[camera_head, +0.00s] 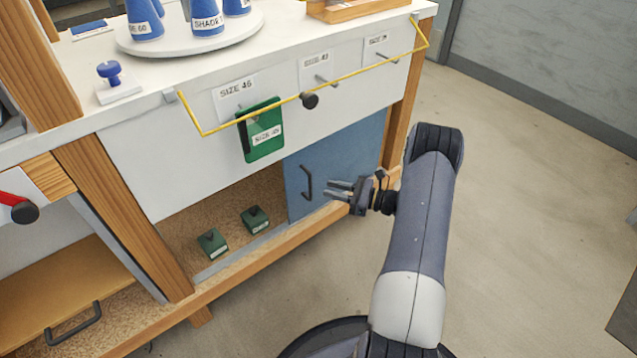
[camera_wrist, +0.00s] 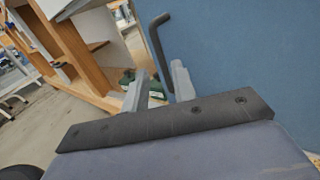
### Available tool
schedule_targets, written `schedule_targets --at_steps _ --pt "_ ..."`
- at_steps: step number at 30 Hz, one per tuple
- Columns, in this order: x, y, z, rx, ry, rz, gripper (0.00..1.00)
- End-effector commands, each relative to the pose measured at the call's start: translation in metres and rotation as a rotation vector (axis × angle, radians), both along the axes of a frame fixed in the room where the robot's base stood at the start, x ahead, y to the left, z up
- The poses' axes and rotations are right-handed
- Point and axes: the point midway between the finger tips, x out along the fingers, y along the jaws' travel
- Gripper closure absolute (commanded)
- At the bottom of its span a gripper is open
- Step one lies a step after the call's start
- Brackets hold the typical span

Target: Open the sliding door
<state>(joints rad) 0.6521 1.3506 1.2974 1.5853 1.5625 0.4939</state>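The sliding door (camera_head: 340,160) is a blue panel covering the right part of the lower cabinet opening; the left part is uncovered. A black bar handle (camera_head: 307,183) stands upright near the door's left edge. My gripper (camera_head: 334,189) is in front of the door, just right of the handle in the head view. In the wrist view the two grey fingertips (camera_wrist: 158,85) are apart with nothing held. There the handle (camera_wrist: 158,48) shows beyond them, its lower end close beside the right finger; contact cannot be told. The blue door (camera_wrist: 245,60) fills the right side.
Two green blocks (camera_head: 212,243) (camera_head: 256,218) sit in the uncovered part of the cabinet. A yellow rail (camera_head: 255,113) with a black knob (camera_head: 310,100) runs along the bench front, with a green tagged piece (camera_head: 262,130) hanging below. Open floor (camera_head: 530,180) lies to the right.

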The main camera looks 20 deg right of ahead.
Motion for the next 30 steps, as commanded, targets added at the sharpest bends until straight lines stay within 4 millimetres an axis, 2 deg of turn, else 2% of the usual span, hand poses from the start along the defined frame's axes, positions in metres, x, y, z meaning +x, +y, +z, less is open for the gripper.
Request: schedule_targets --at_steps 1,6,18,23,30 --pt "-0.006 -0.008 0.002 0.001 0.001 -0.003 0.74" --pt "-0.017 -0.022 0.001 0.0 0.0 0.0 0.74" --pt "-0.02 -0.025 0.0 0.0 0.0 0.001 0.74" --pt "-0.015 -0.018 -0.001 0.0 0.0 0.004 0.74" --pt "0.01 0.015 -0.003 -0.001 -0.001 0.006 0.74"
